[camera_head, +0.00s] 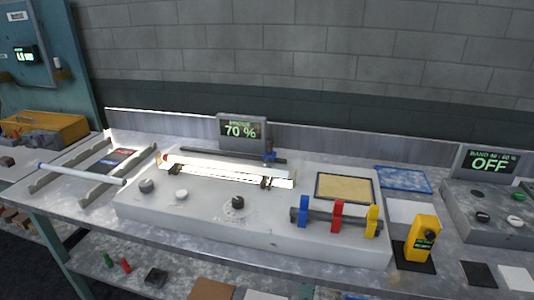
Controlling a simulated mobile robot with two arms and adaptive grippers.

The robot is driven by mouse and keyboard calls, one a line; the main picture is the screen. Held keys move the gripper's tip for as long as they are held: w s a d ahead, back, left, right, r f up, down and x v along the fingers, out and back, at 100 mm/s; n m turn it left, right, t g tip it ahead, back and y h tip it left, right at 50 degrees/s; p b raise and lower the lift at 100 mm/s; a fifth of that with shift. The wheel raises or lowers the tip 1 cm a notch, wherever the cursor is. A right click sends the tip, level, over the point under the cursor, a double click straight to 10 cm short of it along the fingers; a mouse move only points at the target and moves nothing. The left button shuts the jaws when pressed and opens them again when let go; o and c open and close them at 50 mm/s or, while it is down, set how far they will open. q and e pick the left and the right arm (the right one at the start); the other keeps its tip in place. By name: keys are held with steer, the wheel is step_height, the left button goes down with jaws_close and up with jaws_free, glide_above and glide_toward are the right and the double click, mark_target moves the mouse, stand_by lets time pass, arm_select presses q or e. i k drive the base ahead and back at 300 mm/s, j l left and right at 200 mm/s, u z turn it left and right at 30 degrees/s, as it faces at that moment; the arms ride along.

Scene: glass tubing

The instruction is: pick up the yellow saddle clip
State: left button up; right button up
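The yellow saddle clip (372,221) is at the right end of a short dark bar on the front right of the white bench unit (180,215). A red clip (337,215) and a blue clip (303,211) are on the same bar to its left. The yellow clip appears upright and nothing hides it. Neither of my grippers shows in the head view.
A yellow handheld device (422,238) stands on a dark pad just right of the clips. A framed tan panel (344,187) lies behind them. A glowing trough (225,172) and a 70 % display (242,130) are further left. A white tube (82,173) rests on rails at left.

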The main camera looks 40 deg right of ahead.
mark_target(372, 215)
steer(key=z, duration=1.85)
